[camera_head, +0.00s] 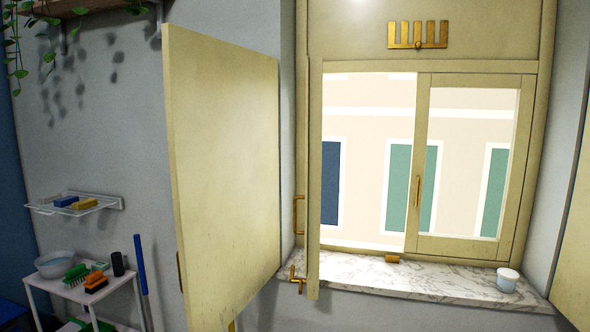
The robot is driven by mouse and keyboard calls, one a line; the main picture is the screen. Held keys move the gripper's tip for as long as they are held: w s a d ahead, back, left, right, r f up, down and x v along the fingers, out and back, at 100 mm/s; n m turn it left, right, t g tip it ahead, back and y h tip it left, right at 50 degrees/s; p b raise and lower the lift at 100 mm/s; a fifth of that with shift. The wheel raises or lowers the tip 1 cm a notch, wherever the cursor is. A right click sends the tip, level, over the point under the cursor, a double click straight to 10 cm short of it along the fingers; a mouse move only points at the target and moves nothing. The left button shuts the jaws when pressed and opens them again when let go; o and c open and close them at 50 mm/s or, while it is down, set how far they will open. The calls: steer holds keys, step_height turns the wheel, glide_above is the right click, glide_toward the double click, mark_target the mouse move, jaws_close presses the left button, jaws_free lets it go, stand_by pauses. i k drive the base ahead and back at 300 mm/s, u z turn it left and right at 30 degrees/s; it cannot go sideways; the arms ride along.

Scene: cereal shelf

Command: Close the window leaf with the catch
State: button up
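The window has a cream frame (418,66). Its right leaf (460,246) sits in the frame, with a brass handle (418,190). The left half of the opening shows the building outside. A narrow cream leaf (314,180) stands swung inward at the left, seen almost edge-on, its lower end in front of the sill. A brass handle (299,213) shows beside it, and a brass catch-like fitting (297,280) is near its foot. A small brass piece (392,258) is at the sill's back edge. My gripper is not in view.
A large cream panel (222,170) stands open at left; another (575,240) is at the right edge. A white cup (507,280) stands on the marble sill (430,277). A side table (88,290) with brushes and a bowl is at lower left.

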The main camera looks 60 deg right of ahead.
mark_target(315, 87)
steer(key=z, duration=2.2)
